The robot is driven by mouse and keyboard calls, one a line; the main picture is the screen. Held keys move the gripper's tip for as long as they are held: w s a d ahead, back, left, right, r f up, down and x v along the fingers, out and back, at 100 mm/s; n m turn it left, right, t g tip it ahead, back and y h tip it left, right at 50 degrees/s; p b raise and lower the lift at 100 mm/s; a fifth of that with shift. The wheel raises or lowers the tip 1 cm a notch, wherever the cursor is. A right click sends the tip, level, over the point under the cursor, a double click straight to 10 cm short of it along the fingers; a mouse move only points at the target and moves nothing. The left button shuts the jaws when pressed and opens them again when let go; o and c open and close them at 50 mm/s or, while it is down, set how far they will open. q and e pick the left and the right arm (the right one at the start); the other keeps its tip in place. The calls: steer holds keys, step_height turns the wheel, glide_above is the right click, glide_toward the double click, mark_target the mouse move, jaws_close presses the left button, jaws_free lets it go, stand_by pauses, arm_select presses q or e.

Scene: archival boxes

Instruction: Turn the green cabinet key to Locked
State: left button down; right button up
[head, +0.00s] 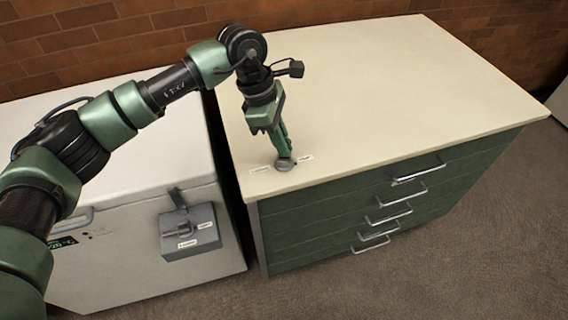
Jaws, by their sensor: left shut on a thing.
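The green cabinet (350,215) has a cream top (390,90) and several drawers with metal handles. A round grey key lock (284,164) sits on the top near its front left corner, with a small white label (260,169) to its left and another (305,157) to its right. The label text is too small to read. My left gripper (284,153) points down onto the lock and is shut on the key there. The key is mostly hidden by the fingers, so its angle cannot be told. My right gripper is not in view.
A white chest (120,150) stands left of the cabinet across a narrow dark gap. A grey latch box (189,231) with a lever and labels is on its front. The rest of the cream top is clear. A brick wall (120,35) is behind.

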arm_select(q)
steer(key=shift+m, duration=0.6)
steer(key=shift+f+m+g+b, duration=0.15)
steer(key=shift+m+g+b, duration=0.3)
steer(key=shift+b, duration=0.25)
steer(key=m+b, duration=0.1)
steer(key=m, duration=0.2)
steer(key=shift+d+g+y, duration=0.1)
steer(key=shift+g+y, duration=0.15)
steer(key=shift+y, duration=0.05)
steer(key=shift+m+b, duration=0.7)
steer(key=shift+m, duration=0.25)
steer(key=shift+m+g+y, duration=0.3)
steer(key=shift+m, duration=0.2)
